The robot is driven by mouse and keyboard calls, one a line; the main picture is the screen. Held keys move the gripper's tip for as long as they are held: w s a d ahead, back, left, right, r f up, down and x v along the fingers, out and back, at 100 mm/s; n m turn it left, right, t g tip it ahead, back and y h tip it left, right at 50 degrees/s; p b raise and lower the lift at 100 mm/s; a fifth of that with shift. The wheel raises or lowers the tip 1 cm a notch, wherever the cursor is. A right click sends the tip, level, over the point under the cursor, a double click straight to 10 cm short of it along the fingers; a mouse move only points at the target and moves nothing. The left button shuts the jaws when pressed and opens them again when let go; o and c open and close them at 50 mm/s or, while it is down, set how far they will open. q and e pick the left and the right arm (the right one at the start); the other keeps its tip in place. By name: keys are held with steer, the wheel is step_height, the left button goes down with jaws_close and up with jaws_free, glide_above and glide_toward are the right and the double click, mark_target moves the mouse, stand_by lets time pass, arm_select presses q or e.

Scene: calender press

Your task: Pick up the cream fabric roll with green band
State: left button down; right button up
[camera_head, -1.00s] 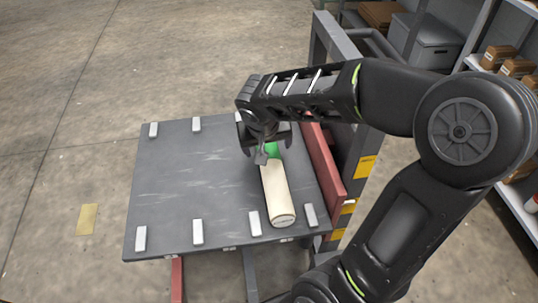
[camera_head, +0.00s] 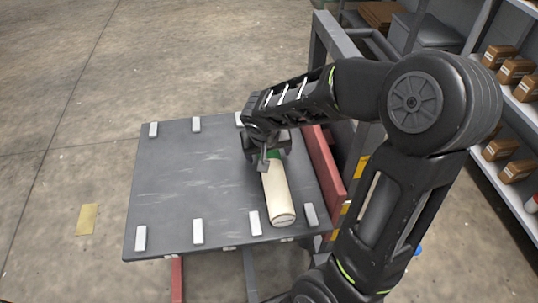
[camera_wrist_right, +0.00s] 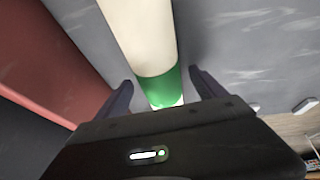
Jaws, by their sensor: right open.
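The cream fabric roll (camera_head: 277,197) lies on the right part of the dark grey table top (camera_head: 185,180), its near end toward the front edge. Its green band (camera_head: 273,154) is at the far end, mostly hidden by my right gripper (camera_head: 270,160) in the head view. In the right wrist view, the roll (camera_wrist_right: 140,40) runs between the two open fingers of my right gripper (camera_wrist_right: 160,95), with the green band (camera_wrist_right: 158,88) between the fingertips. A gap shows on both sides, so the fingers do not visibly touch it. My left gripper is not in view.
A red rail (camera_head: 324,165) stands along the table's right side, close to the roll. Several light blocks (camera_head: 197,230) sit along the table's near and far edges. Shelves with boxes (camera_head: 515,70) stand at the right. The table's left and middle are clear.

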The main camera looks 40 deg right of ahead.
steer(key=shift+c, duration=0.2)
jaws_close()
stand_by(0.9)
